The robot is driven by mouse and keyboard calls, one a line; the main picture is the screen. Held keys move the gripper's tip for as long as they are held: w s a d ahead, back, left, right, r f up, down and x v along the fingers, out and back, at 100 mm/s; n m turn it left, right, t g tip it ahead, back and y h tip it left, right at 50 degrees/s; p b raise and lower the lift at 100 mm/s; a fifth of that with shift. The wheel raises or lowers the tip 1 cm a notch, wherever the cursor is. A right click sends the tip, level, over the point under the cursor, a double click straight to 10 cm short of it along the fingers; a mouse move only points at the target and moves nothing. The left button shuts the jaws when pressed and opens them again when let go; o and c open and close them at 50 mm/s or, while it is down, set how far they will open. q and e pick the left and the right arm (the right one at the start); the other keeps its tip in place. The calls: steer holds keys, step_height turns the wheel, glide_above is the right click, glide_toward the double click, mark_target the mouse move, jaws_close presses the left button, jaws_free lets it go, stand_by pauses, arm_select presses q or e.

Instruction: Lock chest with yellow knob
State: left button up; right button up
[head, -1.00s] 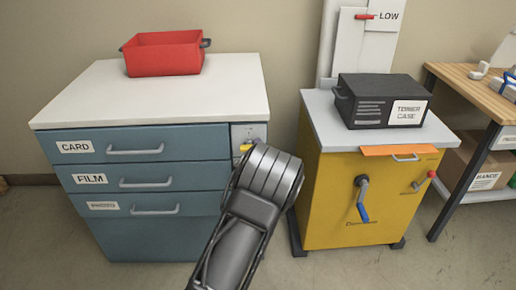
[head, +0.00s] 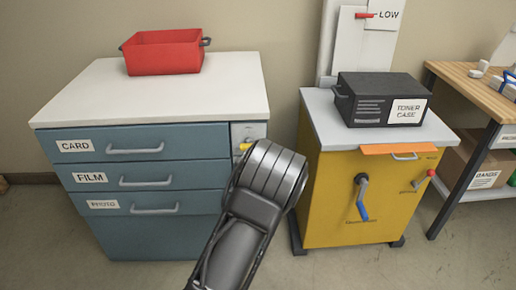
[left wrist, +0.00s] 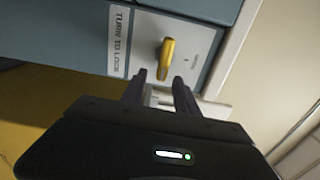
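The chest is a blue drawer cabinet (head: 150,240) with a white top at the left of the head view. Its drawers, labelled CARD, FILM and PHOTO, look shut. The yellow knob (head: 245,147) shows at the chest's upper right front, just above my left arm. In the left wrist view the knob (left wrist: 166,58) is a slim bar on a pale plate beside a TURN TO LOCK label (left wrist: 119,40). My left gripper (left wrist: 158,90) is open, its two fingers apart and pointing at the knob, which is not between them. In the head view its fingers are hidden. My right gripper is not in view.
A red bin (head: 163,53) sits on the chest. A yellow cabinet (head: 325,200) with cranks stands to the right, bearing a black toner case (head: 370,98). A wooden-topped bench (head: 456,74) is at far right. Bare floor shows between chest and yellow cabinet.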

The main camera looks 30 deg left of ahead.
arm_select(q)
steer(key=v, duration=0.4)
steer(key=shift+s+d, duration=0.25)
